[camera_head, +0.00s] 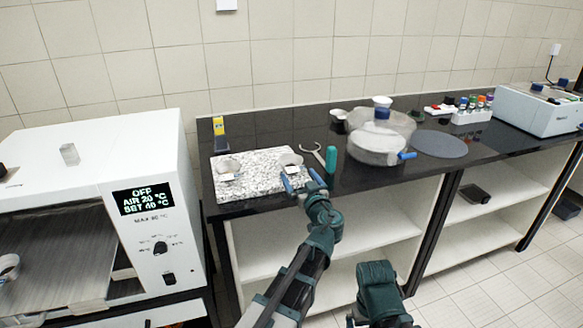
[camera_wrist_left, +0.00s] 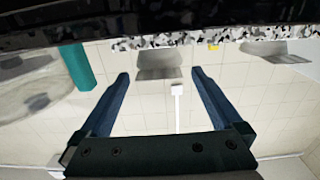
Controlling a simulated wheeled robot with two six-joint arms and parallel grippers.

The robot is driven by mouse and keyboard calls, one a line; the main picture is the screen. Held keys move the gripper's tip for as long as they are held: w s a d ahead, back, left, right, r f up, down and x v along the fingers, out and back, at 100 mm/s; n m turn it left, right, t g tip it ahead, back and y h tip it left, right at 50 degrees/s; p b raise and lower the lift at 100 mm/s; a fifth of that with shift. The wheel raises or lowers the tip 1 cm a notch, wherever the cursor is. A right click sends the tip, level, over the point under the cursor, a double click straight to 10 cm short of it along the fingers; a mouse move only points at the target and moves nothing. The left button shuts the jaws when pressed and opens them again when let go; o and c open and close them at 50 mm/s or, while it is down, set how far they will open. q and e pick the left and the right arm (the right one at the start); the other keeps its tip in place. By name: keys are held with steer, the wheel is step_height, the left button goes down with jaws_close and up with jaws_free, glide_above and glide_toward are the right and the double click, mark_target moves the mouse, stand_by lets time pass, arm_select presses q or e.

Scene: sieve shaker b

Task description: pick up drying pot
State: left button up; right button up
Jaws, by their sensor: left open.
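A small grey metal pot (camera_head: 290,160), which I take to be the drying pot, stands on the right part of a speckled stone slab (camera_head: 262,182). A similar pot (camera_head: 229,166) stands on the slab's left part. My left gripper (camera_head: 303,181) is open at the slab's front right edge, just in front of the right pot. In the left wrist view, which is upside down, the right pot (camera_wrist_left: 160,64) shows beyond and between the open fingers (camera_wrist_left: 160,80), with nothing held. The other pot (camera_wrist_left: 280,50) is off to the right there. My right gripper is not visible.
A green-handled tool (camera_head: 331,158) lies right beside the left gripper, with a wrench-like piece next to it. A large clear bowl (camera_head: 375,155) and a grey disc (camera_head: 440,144) stand further right. A white oven (camera_head: 165,220) is at left. A yellow-and-dark item (camera_head: 219,130) stands behind the slab.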

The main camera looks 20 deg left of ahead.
mark_target(295, 167)
arm_select(q)
steer(key=x, duration=0.5)
steer(key=shift+w+r+p, duration=0.15)
steer(key=shift+r+p, duration=0.15)
steer(key=c, duration=1.1)
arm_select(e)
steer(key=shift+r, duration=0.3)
arm_select(q)
steer(key=shift+r, duration=0.15)
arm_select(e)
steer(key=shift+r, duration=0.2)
